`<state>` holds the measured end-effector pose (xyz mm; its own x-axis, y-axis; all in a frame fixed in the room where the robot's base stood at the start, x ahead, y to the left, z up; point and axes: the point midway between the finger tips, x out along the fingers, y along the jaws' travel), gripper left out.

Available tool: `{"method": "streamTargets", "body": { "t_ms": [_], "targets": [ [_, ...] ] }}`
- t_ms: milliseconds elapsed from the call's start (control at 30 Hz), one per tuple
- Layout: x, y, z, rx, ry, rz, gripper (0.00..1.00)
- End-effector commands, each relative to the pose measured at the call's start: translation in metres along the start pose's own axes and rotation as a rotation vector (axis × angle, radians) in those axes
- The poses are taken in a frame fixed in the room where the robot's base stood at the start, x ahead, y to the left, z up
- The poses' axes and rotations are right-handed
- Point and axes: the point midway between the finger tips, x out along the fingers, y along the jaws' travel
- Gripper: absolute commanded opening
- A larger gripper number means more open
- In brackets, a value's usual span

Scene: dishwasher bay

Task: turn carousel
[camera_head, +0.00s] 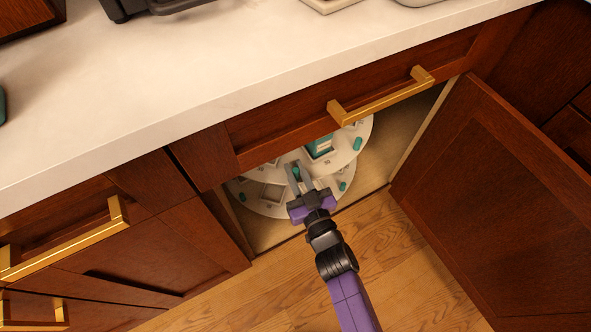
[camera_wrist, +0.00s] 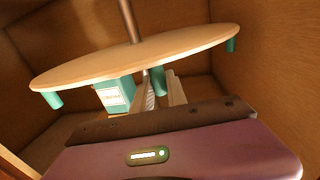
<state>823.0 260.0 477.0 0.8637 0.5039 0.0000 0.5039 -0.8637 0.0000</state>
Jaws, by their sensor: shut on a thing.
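The carousel (camera_head: 265,209) is a pale round turntable with more than one tier, inside an open lower cabinet. Teal pegs stick out near its rim. In the wrist view the carousel's disc (camera_wrist: 90,68) is tilted, with a metal pole through it and pegs hanging below. My gripper (camera_head: 297,172) reaches in from the front. The drawer front and counter hide the back of the carousel in the head view.
The cabinet door (camera_head: 490,200) stands open at right. A drawer with a gold handle (camera_head: 385,98) overhangs the opening. Wooden floor (camera_head: 400,265) lies clear in front.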

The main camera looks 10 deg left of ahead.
Motion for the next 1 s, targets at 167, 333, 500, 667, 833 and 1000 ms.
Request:
{"method": "streamTargets", "body": {
  "t_ms": [167,333,500,667,833,1000],
  "targets": [
    [0.0,-0.001,0.0,0.0,0.0,-0.002,0.26],
    [0.0,-0.001,0.0,0.0,0.0,-0.001,0.39],
    [0.0,0.0,0.0,0.0,0.0,-0.001,0.39],
    [-0.009,-0.001,-0.001,0.001,-0.002,0.0,0.39],
    [-0.035,-0.001,-0.002,0.001,-0.003,-0.001,0.39],
    [-0.061,-0.001,-0.001,0.001,-0.003,-0.001,0.39]
  ]
}}
